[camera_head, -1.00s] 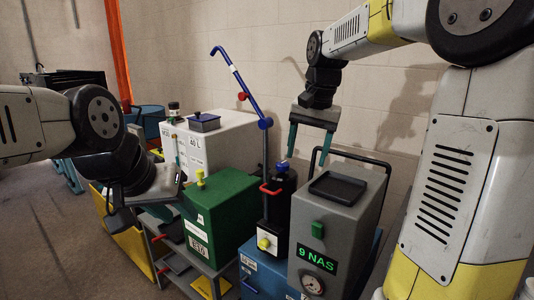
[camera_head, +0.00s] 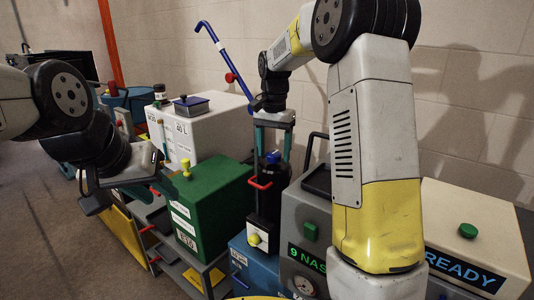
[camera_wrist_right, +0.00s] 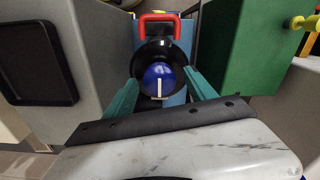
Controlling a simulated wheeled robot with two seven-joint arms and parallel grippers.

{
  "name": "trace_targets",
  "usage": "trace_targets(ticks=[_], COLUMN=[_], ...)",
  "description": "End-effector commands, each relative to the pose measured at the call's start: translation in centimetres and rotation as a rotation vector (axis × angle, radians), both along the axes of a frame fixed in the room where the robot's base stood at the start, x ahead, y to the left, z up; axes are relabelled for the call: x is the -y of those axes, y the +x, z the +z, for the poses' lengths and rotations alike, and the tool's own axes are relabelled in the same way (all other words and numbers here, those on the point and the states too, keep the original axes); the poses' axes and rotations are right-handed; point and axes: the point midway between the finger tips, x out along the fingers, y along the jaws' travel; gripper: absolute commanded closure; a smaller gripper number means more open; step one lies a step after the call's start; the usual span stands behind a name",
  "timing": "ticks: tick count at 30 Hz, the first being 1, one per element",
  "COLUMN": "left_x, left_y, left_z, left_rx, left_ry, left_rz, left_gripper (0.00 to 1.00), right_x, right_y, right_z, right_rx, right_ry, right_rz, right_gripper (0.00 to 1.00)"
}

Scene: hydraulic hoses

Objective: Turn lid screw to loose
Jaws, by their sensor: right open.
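The blue lid screw (camera_head: 272,157) is a round knob on top of a black cylinder (camera_head: 263,208) with a red handle. In the right wrist view the knob (camera_wrist_right: 158,77) carries a white line pointing toward the bottom of the picture. My right gripper (camera_head: 272,150) points down over the cylinder, open, its teal fingers on either side of the knob. In the right wrist view the fingers (camera_wrist_right: 162,82) flank the knob; I cannot tell whether they touch it. My left gripper (camera_head: 125,195) is off to the left, away from the cylinder; its jaws are unclear.
A green box (camera_head: 216,197) with a yellow knob stands left of the cylinder. A grey box (camera_head: 303,222) marked "9 NAS" stands close on the right. A blue pipe (camera_head: 221,60) rises behind. A cream box (camera_head: 480,212) marked "READY" stands far right.

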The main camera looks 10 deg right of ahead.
Motion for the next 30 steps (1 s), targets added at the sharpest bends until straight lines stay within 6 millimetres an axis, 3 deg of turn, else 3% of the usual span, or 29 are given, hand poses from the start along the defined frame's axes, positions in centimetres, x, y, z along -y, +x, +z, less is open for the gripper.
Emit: trace_targets(ticks=[4,12,21,30], left_x=[0.00,0.00,0.00,0.00], left_y=[0.01,0.01,0.01,0.01], left_z=[-0.01,-0.01,0.00,0.00], left_rx=[0.000,0.000,0.000,0.000], left_ry=[0.000,0.000,0.000,0.000], left_rz=[0.000,0.000,0.000,0.000], left_gripper=[0.64,0.64,0.64,0.64], right_x=[0.01,0.00,-0.01,0.00], right_y=[-0.02,-0.01,0.01,0.01], right_z=[-0.99,-1.09,-1.05,-1.03], right_rx=[0.000,0.000,0.001,0.001], right_ry=[0.000,0.000,0.000,0.000], right_rz=[0.000,0.000,0.000,0.036], right_gripper=[0.36,0.38,0.96,0.98])
